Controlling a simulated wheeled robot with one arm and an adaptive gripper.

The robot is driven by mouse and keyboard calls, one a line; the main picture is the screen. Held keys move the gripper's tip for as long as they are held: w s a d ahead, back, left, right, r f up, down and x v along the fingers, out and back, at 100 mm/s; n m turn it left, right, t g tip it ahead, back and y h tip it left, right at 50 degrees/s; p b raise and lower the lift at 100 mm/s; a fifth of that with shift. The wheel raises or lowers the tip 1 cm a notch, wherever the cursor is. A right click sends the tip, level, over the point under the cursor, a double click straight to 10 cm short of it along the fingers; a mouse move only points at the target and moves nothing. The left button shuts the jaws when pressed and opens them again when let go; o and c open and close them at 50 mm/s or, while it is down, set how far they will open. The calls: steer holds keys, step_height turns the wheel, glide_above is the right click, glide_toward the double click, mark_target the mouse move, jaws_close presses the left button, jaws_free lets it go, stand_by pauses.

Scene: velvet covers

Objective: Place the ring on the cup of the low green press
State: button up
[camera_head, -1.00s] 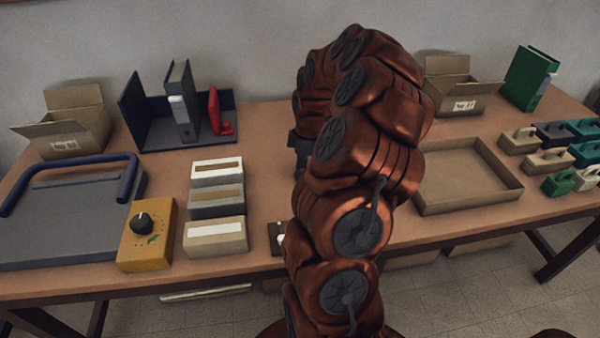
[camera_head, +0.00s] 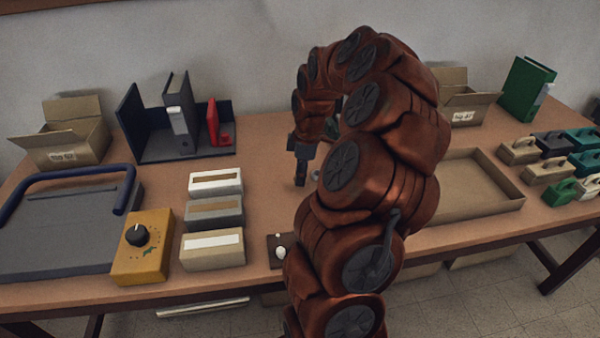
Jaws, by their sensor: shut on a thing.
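My gripper (camera_head: 300,180) points down over the middle of the table, left of my arm. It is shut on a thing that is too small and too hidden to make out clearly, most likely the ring. A small pale grey bit (camera_head: 316,175) shows just right of the fingertips. A small green handled piece (camera_head: 560,190) stands at the right among similar pieces.
Binders (camera_head: 180,125) stand behind. An empty cardboard tray (camera_head: 480,207) lies right of my arm. A dark plate (camera_head: 275,262) lies at the front edge.

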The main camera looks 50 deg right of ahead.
steer(key=s+a+b, duration=0.1)
steer(key=s+a, duration=0.1)
steer(key=s, duration=0.1)
steer(key=s+a, duration=0.3)
steer(key=s+a+r+b, duration=0.1)
steer(key=s+a, duration=0.2)
steer(key=s, duration=0.1)
steer(key=shift+s+b, duration=0.1)
steer(key=shift+b, duration=0.2)
steer(key=shift+s+a+r, duration=0.2)
steer(key=shift+s+a, duration=0.15)
steer(key=shift+s, duration=0.1)
